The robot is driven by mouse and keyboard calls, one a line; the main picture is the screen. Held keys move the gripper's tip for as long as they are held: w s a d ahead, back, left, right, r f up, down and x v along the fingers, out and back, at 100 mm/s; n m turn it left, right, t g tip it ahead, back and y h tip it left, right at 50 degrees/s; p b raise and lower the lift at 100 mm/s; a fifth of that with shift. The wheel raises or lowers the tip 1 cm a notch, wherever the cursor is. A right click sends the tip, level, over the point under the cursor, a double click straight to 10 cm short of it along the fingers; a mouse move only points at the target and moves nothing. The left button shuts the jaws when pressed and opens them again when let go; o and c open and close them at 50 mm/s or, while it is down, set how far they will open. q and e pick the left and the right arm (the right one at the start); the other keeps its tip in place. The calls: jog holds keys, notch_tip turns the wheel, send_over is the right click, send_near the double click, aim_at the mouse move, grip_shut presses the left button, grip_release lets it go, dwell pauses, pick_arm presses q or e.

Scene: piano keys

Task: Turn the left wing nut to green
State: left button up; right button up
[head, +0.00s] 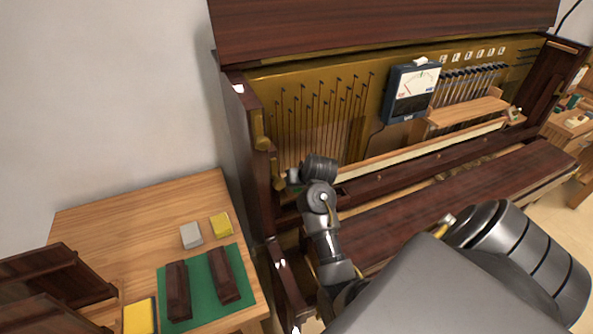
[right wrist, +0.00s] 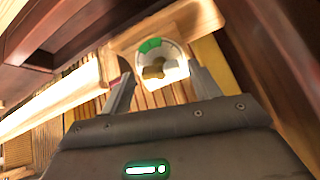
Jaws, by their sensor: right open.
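In the right wrist view, a brass-brown wing nut (right wrist: 154,72) sits in front of a pale round dial (right wrist: 175,53) with a green section (right wrist: 149,44) at its upper left. My right gripper (right wrist: 160,84) is open. One finger is on each side of the wing nut in the picture, with visible gaps and no clear contact. In the head view, my right arm reaches to the left end of the upright piano (head: 400,205). It hides this wing nut and my fingertips there. My left gripper is in neither view.
A meter (head: 411,92) stands at the piano's back, beside a wooden rack of hammers (head: 467,108). The piano's dark side post (head: 246,150) is close to my right arm. A side table (head: 110,220) at left holds a green mat (head: 203,291), blocks and yellow pads.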

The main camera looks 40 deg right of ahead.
jog(key=shift+b+x, duration=0.7)
jog(key=shift+x, duration=0.35)
jog(key=shift+s+a+r+p, duration=0.1)
jog(key=shift+s+r+p, duration=0.3)
jog(key=shift+p, duration=0.35)
jog(key=c, duration=0.8)
jog(key=shift+o, duration=0.2)
jog(key=n, duration=0.3)
jog(key=shift+n, duration=0.4)
jog(key=n, duration=0.1)
jog(key=n+p, duration=0.1)
jog(key=shift+r+n, duration=0.2)
jog(key=shift+n, duration=0.1)
jog(key=shift+f+n, duration=0.2)
jog(key=shift+n, duration=0.4)
